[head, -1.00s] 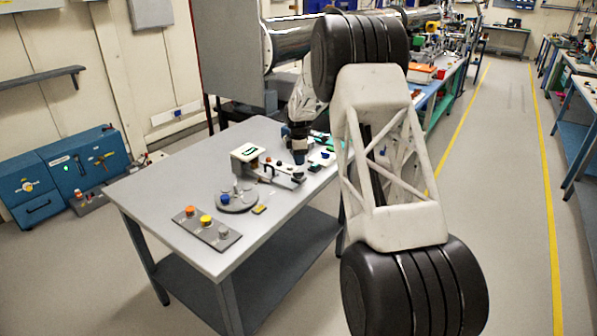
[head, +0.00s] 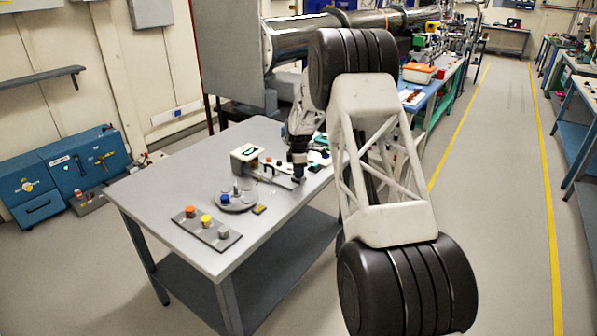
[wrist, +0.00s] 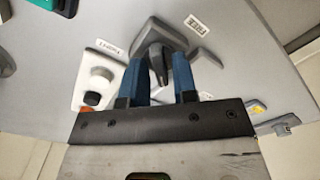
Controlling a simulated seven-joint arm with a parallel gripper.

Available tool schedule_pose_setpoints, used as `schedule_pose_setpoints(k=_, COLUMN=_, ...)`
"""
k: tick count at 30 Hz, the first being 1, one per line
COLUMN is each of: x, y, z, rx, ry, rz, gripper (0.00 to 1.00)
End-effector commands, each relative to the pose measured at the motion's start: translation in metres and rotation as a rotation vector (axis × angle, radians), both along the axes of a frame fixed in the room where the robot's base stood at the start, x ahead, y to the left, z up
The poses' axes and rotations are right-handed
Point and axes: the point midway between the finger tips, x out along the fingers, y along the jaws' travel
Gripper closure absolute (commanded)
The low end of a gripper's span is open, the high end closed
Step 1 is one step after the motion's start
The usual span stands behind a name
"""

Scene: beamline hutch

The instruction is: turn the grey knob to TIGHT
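In the head view my gripper (head: 298,178) is low over the right side of the grey table (head: 165,195).
Left of the knob are a white block with a black button (wrist: 98,78) and an orange piece (wrist: 92,98). In the head view a round grey stand (head: 237,205) and a plate (head: 212,237) with coloured knobs stand nearby.

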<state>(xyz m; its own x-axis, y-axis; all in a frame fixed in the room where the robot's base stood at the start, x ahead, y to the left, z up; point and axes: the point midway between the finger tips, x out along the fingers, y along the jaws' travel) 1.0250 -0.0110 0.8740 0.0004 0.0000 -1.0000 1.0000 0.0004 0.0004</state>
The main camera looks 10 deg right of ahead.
Motion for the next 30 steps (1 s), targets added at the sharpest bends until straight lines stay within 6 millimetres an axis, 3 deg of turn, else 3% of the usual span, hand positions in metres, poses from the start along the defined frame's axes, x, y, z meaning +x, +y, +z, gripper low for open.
schedule_pose_setpoints(k=1, x=0.0, y=0.0, z=0.0, rx=0.0, ry=0.0, rz=0.0, gripper=0.81)
schedule_pose_setpoints(k=5, x=0.0, y=0.0, z=0.0, rx=0.0, ry=0.0, rz=0.0, gripper=1.0)
schedule_pose_setpoints(k=20, x=-0.0003, y=-0.0001, z=-0.0008, rx=0.0, ry=0.001, rz=-0.061, gripper=1.0)
schedule_pose_setpoints(k=30, x=-0.0003, y=-0.0005, z=0.0001, rx=0.0, ry=0.001, rz=-0.277, gripper=1.0)
